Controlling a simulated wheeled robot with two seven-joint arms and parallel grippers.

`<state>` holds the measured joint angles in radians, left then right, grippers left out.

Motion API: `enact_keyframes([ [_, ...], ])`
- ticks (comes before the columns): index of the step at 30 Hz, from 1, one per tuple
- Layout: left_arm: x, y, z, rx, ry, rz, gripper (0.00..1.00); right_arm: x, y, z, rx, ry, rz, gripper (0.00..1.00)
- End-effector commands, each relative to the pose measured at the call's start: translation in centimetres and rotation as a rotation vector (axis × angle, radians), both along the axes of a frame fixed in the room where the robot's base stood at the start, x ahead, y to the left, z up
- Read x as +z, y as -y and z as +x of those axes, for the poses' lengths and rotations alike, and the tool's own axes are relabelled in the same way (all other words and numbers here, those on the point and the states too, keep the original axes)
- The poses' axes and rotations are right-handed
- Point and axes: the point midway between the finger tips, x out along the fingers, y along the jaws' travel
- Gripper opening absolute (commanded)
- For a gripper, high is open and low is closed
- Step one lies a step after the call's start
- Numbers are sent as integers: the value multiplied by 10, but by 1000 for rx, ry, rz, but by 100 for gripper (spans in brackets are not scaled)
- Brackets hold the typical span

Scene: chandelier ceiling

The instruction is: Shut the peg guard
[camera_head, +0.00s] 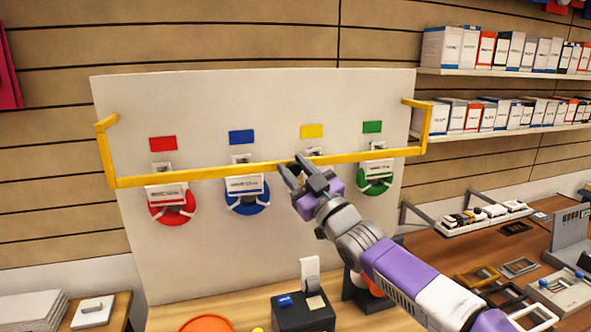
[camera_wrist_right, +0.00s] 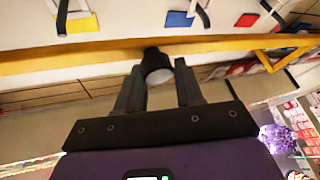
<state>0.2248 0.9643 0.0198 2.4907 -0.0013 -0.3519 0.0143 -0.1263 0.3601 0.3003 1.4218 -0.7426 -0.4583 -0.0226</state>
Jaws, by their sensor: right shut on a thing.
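The peg guard is a yellow bar frame (camera_head: 230,169) with a bent arm at each end, meeting a white board (camera_head: 220,110). Its long bar crosses in front of the board at peg height. A red ring (camera_head: 171,214), a blue ring (camera_head: 248,204) and a green ring (camera_head: 375,186) hang there with white tags. My right gripper (camera_head: 303,172) is at the bar, right of its middle. In the wrist view its fingers (camera_wrist_right: 158,92) are shut on a short dark and white knob (camera_wrist_right: 157,66) at the yellow bar. My left gripper is out of view.
Red (camera_head: 163,144), blue (camera_head: 241,137), yellow (camera_head: 312,131) and green (camera_head: 372,127) labels sit on the board. A dark stand (camera_head: 303,313) is on the table below. Shelves of boxes (camera_head: 500,50) and a cluttered wooden counter (camera_head: 440,243) lie to the right.

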Motion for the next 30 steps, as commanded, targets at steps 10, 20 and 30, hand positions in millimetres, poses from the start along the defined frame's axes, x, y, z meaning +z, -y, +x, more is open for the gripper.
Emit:
enact_keyframes([
  [10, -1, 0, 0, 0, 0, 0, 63, -16, 2, 8, -9, -33, -13, 57],
  [20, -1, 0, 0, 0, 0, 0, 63, -16, 5, 4, -11, -32, -11, 57],
  [30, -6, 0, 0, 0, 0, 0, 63, -25, 25, -37, -4, -13, -10, 57],
])
